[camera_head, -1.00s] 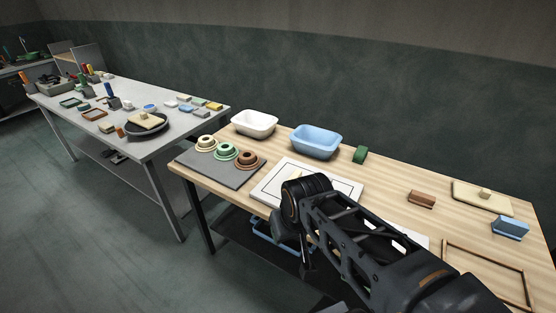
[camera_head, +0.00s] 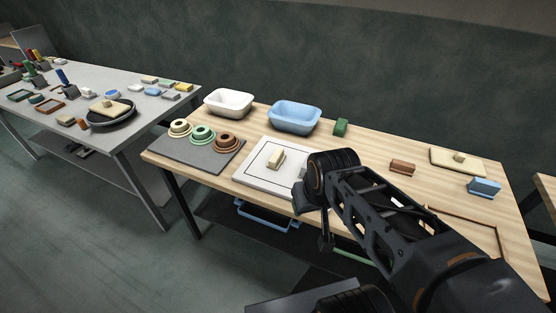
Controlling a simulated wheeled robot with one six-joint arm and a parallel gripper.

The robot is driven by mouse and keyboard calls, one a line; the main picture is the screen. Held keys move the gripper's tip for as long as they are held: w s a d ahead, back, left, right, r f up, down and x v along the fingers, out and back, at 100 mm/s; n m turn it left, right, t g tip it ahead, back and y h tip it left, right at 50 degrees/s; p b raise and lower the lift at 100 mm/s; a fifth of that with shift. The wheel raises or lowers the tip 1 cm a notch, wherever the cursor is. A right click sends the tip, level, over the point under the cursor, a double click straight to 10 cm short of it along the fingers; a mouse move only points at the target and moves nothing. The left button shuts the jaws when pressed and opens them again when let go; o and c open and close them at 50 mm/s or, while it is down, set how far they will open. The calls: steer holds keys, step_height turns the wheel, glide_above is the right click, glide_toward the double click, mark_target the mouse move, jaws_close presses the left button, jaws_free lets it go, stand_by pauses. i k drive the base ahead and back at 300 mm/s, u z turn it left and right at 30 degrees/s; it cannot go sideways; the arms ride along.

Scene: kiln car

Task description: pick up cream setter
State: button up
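A small cream block (camera_head: 276,158), which looks like the cream setter, stands on a white square board (camera_head: 252,174) with a thin black outline, on the wooden table. My gripper (camera_head: 322,238) is at the end of my dark arm, to the right of the block and nearer the camera, at the board's right front corner. My arm hides the right part of the board. The gripper's fingers are mostly hidden and dark, so their opening is unclear. The cream block appears apart from the gripper.
Behind are a white basin (camera_head: 229,102), a blue basin (camera_head: 295,117) and a green block (camera_head: 340,127). Ringed pieces stand on a grey mat (camera_head: 213,161) at left. A brown block (camera_head: 402,168), cream slab (camera_head: 447,152) and blue block (camera_head: 484,188) are at right.

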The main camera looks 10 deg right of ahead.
mark_target(276, 161)
steer(key=u, duration=0.4)
steer(key=i, duration=0.35)
steer(key=u, duration=1.4)
